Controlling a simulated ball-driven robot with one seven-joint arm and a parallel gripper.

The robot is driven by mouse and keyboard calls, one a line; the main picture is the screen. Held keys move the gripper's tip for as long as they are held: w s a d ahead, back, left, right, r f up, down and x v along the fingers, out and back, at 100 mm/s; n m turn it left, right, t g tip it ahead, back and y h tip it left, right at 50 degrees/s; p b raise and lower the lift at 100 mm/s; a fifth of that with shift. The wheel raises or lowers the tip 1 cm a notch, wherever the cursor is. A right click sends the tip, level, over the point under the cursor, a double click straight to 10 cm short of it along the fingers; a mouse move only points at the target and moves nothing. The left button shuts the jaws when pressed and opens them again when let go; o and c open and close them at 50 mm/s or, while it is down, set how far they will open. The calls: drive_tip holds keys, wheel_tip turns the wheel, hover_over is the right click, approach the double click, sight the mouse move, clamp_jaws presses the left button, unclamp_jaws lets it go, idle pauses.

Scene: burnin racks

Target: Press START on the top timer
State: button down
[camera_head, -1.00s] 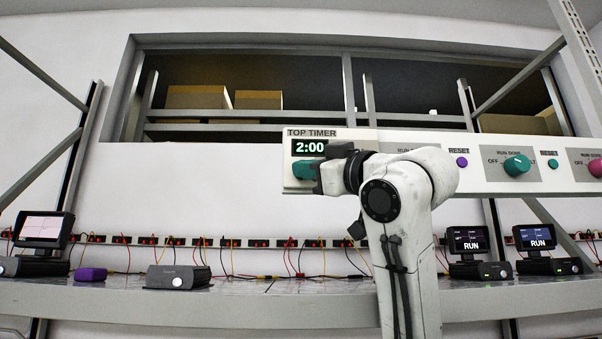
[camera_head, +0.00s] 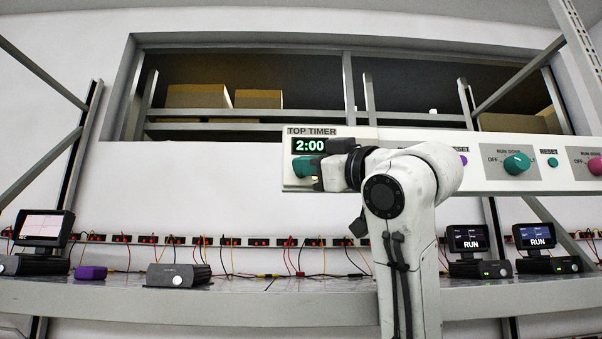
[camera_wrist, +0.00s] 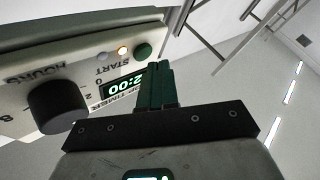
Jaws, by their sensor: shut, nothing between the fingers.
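The top timer's display (camera_head: 309,145) reads 2:00 at the left end of a long white panel (camera_head: 445,182). My gripper (camera_head: 304,167) is at the panel's left end, just below the display. Its teal fingers (camera_wrist: 154,72) are shut and empty, pointing toward the green button. A small gap shows between tips and button in the wrist view.
A black HOURS knob (camera_wrist: 57,106) sticks out beside the display. Farther right on the panel are a teal knob (camera_head: 517,164) and a RESET button (camera_head: 552,162). A bench (camera_head: 240,299) with instruments stands below. Open space lies left of the panel.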

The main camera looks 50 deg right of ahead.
drive_tip(key=shift+s+a, duration=0.15)
drive_tip(key=shift+a, duration=0.05)
drive_tip(key=shift+s+a+b, duration=0.25)
drive_tip(key=shift+s+a, duration=0.5)
drive_tip(key=shift+a, duration=0.2)
drive_tip(key=shift+s+a+b, duration=0.25)
drive_tip(key=shift+s+a, duration=0.5)
drive_tip(key=shift+a, duration=0.2)
